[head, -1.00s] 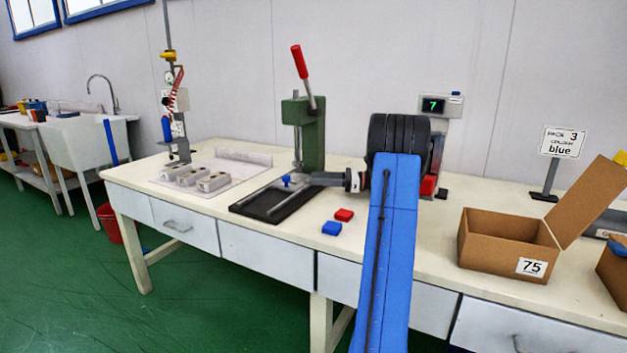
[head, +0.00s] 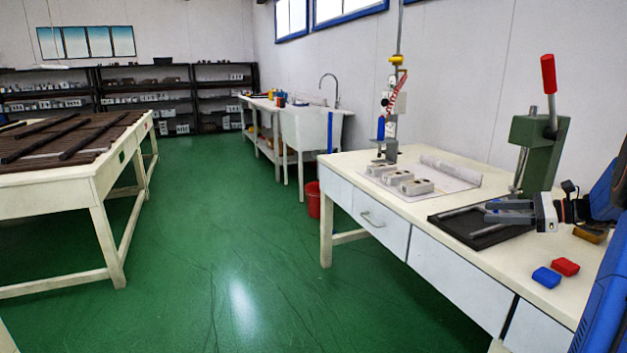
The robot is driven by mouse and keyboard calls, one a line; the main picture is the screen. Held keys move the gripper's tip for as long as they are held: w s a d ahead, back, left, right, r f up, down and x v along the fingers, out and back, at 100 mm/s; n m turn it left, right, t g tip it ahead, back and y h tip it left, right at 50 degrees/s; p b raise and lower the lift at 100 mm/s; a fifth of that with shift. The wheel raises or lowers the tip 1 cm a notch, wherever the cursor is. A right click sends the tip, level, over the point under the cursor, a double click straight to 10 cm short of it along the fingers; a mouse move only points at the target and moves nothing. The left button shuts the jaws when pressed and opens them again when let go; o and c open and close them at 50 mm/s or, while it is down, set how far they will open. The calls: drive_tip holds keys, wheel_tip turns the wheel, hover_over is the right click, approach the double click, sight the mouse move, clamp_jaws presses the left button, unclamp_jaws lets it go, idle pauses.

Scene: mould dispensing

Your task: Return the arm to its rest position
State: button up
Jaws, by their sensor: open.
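My gripper (head: 494,211) is at the right of the head view. It is open, with two grey fingers pointing left over the black tray (head: 451,235) at the foot of the green press (head: 541,150). My blue arm fills the right edge of the picture and hides part of the bench there. A red block (head: 565,267) and a blue block (head: 546,278) lie side by side on the bench, in front of the gripper and apart from it.
Grey moulds (head: 412,186) sit on a sheet on the bench (head: 352,160) beside a dispensing stand (head: 392,120). A red bucket (head: 313,200) stands by the sink (head: 306,128). A slatted table (head: 80,188) is at left. Green floor between is clear.

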drive_tip(key=s+a+f+n+g+h, duration=0.1)
drive_tip(key=s+a+n+g+h, duration=0.15)
drive_tip(key=s+a, duration=0.45)
drive_tip(key=s+a+n+g+h, duration=0.15)
drive_tip(key=s+a+n, duration=0.25)
drive_tip(key=a, duration=0.6)
drive_tip(key=s+a+f+n+g+h, duration=0.1)
drive_tip(key=s+a+n+g, duration=0.1)
drive_tip(key=s+a+n, duration=0.35)
drive_tip(key=s+a+f+n+h, duration=0.2)
drive_tip(key=s+n, duration=0.1)
drive_tip(key=s, duration=0.3)
drive_tip(key=s+a+f+n+t+h, duration=0.1)
drive_tip(key=s+a+f+n+h, duration=0.1)
drive_tip(key=s+n, duration=0.2)
drive_tip(key=s+a+f+n+h, duration=0.2)
drive_tip(key=s+n, duration=0.2)
drive_tip(key=s, duration=0.6)
drive_tip(key=shift+s+a+f+t+h, duration=0.15)
drive_tip(key=shift+s+f+t+h, duration=0.1)
drive_tip(key=shift+f+t+h, duration=0.15)
